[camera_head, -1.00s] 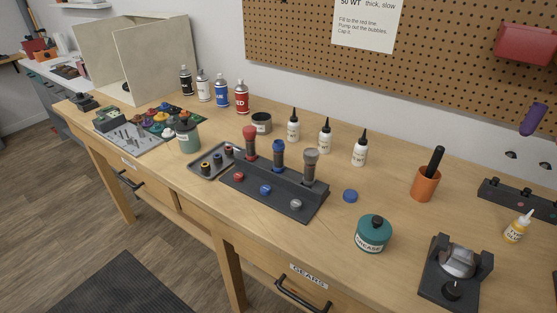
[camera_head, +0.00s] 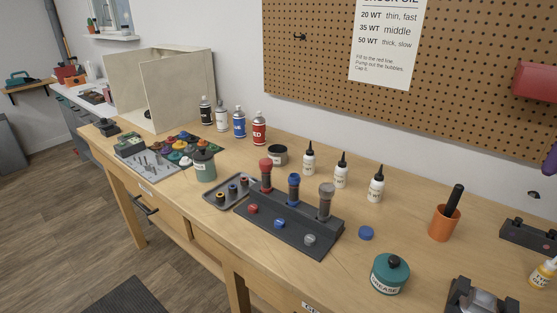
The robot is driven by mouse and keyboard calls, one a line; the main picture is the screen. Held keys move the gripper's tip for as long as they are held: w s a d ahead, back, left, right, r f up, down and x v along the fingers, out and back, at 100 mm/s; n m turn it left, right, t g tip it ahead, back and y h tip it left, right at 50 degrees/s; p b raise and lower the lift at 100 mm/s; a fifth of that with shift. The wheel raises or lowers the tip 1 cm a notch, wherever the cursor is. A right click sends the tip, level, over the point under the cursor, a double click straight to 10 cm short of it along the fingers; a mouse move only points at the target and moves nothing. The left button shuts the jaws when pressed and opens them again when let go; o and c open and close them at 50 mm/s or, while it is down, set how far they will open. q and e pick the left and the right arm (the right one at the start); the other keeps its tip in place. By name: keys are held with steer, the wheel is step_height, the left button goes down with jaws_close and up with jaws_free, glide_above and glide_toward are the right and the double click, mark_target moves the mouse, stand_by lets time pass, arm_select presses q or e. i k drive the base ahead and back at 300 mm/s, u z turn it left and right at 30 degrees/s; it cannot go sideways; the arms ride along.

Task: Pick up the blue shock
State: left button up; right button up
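The blue shock (camera_head: 293,188) stands upright in the dark shock stand (camera_head: 322,240) on the workbench. It is between a red shock (camera_head: 265,174) on its left and a grey shock (camera_head: 325,201) on its right. A blue cap (camera_head: 279,223) sits on the stand's front part below the blue shock, with a red cap (camera_head: 252,209) and a grey cap (camera_head: 309,239) beside it. Neither of my grippers shows in the head view.
A grey tray (camera_head: 214,204) with small parts lies left of the stand. White bottles (camera_head: 340,171) stand behind it. A loose blue disc (camera_head: 365,233), a grease jar (camera_head: 389,275) and an orange cup (camera_head: 444,222) are to the right. Bare wood lies between them.

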mark_target(294, 180)
steer(key=u, duration=1.75)
steer(key=i, duration=1.85)
steer(key=z, duration=2.15)
